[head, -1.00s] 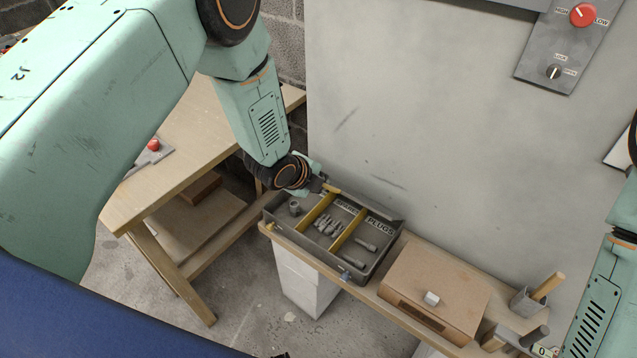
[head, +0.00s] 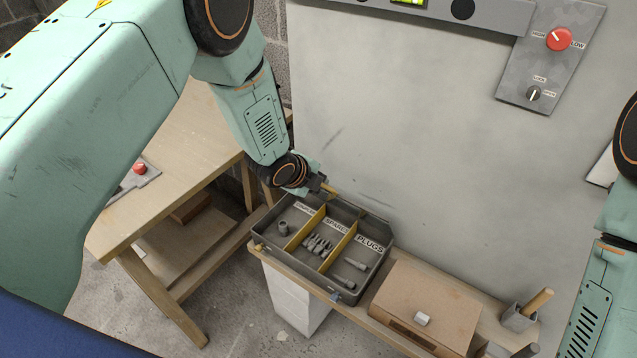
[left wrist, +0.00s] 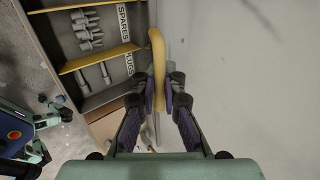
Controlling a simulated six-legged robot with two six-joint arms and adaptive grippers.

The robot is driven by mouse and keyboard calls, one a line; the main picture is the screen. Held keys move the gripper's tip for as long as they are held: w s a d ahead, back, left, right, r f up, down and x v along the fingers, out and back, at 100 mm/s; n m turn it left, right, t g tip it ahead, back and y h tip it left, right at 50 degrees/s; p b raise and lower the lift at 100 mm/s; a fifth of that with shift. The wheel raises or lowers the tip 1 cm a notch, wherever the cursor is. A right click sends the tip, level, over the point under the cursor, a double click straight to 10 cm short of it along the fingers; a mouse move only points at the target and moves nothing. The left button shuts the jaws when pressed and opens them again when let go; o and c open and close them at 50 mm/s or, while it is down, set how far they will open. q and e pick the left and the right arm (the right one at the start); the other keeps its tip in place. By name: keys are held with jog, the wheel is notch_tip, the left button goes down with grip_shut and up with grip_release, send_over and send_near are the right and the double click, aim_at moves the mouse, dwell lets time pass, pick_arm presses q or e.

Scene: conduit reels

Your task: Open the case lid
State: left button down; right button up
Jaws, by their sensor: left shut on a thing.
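The dark grey case (head: 262,240) stands on a wooden shelf against the wall, its inside in plain view. Yellow dividers part it into compartments holding grey fittings, with labels such as SPARES and PLUGS along the back. The lid (head: 372,218) stands raised along the case's back side, seen nearly edge-on. My left gripper (head: 328,188) is at the lid's upper edge. In the left wrist view, its fingers (left wrist: 165,92) are shut on the yellow handle (left wrist: 157,48). My right arm shows at the right edge; its gripper is out of view.
A brown box (head: 432,297) with a pale knob sits right of the case. A grey holder (head: 520,315) with a wooden handle stands beyond it. The wall panel (head: 420,130) rises close behind. A wooden table (head: 165,165) stands at left.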

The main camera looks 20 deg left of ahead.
pick_arm(q)
jog(key=shift+r, duration=0.1)
jog(key=c, duration=1.5)
grip_release()
jog(key=shift+s, duration=0.15)
jog(key=shift+o, duration=0.2)
jog(key=v, duration=1.2)
